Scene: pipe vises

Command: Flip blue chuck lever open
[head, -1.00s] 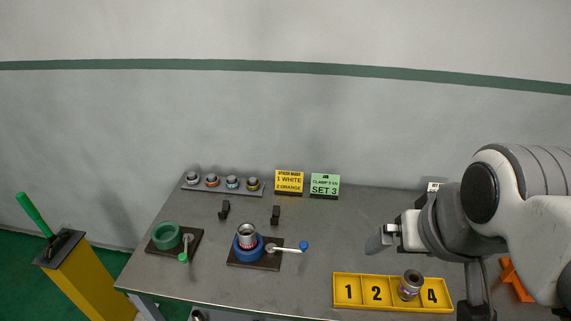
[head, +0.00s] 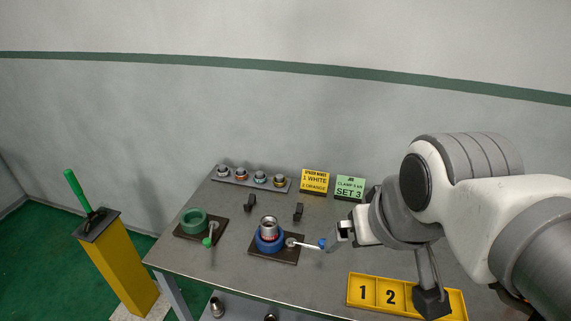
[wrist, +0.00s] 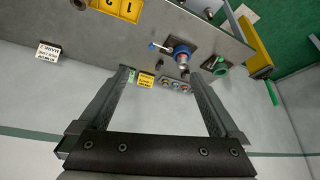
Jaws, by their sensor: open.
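The blue chuck (head: 267,241) sits on a dark base plate on the table, with a silver cylinder standing in it. Its lever (head: 304,245) points right and ends in a blue knob (head: 322,243). The chuck (wrist: 181,51) and its blue knob (wrist: 152,46) also show in the wrist view, beyond the fingertips. My gripper (head: 338,236) is just right of the knob in the head view; I cannot tell whether they touch. In the wrist view my gripper (wrist: 160,78) is open with nothing between its fingers.
A green chuck (head: 194,222) with a green-knobbed lever stands to the left. Two black posts (head: 298,212) are behind the blue chuck. A yellow numbered tray (head: 375,291) lies front right. Signs (head: 315,182) and a rack of collars (head: 250,179) line the back.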

